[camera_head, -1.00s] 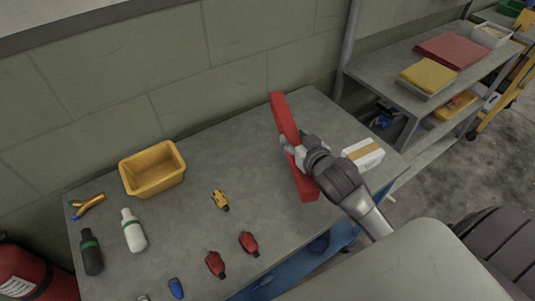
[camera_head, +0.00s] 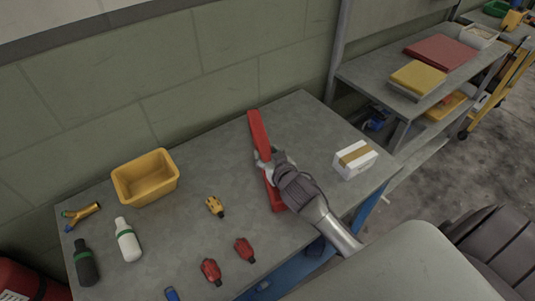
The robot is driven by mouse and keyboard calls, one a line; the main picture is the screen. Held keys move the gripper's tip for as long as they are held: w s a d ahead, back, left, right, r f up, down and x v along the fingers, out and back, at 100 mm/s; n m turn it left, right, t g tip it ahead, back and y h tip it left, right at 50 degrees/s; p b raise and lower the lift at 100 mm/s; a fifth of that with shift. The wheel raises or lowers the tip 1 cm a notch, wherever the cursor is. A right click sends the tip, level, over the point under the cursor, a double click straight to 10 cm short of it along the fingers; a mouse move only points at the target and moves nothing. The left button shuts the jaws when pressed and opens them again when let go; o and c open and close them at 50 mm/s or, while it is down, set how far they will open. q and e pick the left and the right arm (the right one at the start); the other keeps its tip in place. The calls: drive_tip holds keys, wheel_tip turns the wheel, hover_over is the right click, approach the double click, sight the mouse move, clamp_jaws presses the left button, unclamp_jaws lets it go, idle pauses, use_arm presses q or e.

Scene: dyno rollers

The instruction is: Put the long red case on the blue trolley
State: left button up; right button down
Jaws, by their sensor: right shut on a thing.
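The long red case (camera_head: 258,130) is over the grey tabletop near its back edge, lying lengthwise from the wall side toward the front. My right gripper (camera_head: 264,160) is shut on the case near its middle, and the gripper and wrist hide part of it. I cannot tell whether the case touches the table or is slightly above it. The blue trolley is not clearly identifiable; a blue frame (camera_head: 290,272) shows below the table's front edge. My left gripper is not in view.
On the table (camera_head: 312,120) are a yellow bin (camera_head: 146,178), a white box with a tan stripe (camera_head: 355,159), two bottles, a yellow tool (camera_head: 215,206) and red tools (camera_head: 244,250). Shelving (camera_head: 385,75) stands at the right, a red extinguisher (camera_head: 30,282) at lower left.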

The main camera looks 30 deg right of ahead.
drive_tip(key=shift+c, duration=2.1)
unclamp_jaws()
drive_tip(key=shift+s+r, duration=0.1)
drive_tip(key=v, duration=1.1)
drive_tip(key=shift+s+r+b, duration=0.15)
drive_tip(key=shift+s+b, duration=0.15)
drive_tip(key=shift+s, duration=0.1)
drive_tip(key=shift+s, duration=0.1)
